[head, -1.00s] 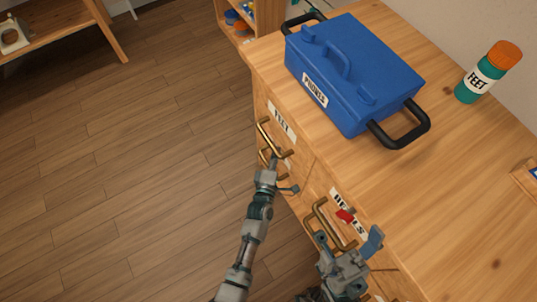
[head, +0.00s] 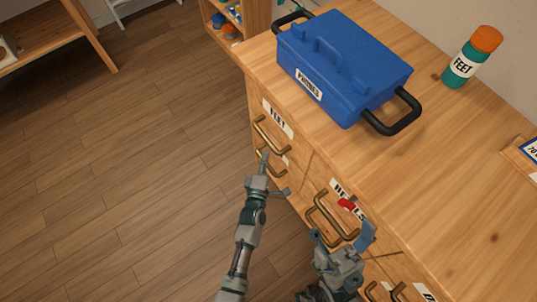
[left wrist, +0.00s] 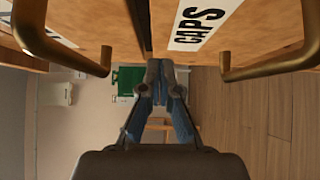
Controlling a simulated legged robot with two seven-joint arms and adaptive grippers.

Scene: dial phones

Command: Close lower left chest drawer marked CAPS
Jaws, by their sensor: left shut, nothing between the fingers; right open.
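The CAPS label (left wrist: 193,25) shows on a wooden drawer front at the top of the left wrist view. A brass handle (left wrist: 270,68) is to its right, on the same front. My left gripper (left wrist: 160,72) is shut and empty, close to that front, between two handles. In the head view my left gripper (head: 264,160) is beside the lower left handle (head: 268,163), under the FEET drawer (head: 268,105). I cannot tell whether it touches the front or how far the drawer stands out. My right gripper (head: 342,240) is open, just below the BELLS drawer handle (head: 332,225).
A blue case (head: 345,65) with black handles and a green bottle (head: 467,66) with an orange cap stand on the chest top (head: 440,160). A red piece (head: 347,203) covers part of the BELLS label. The floor (head: 130,180) to the left is clear.

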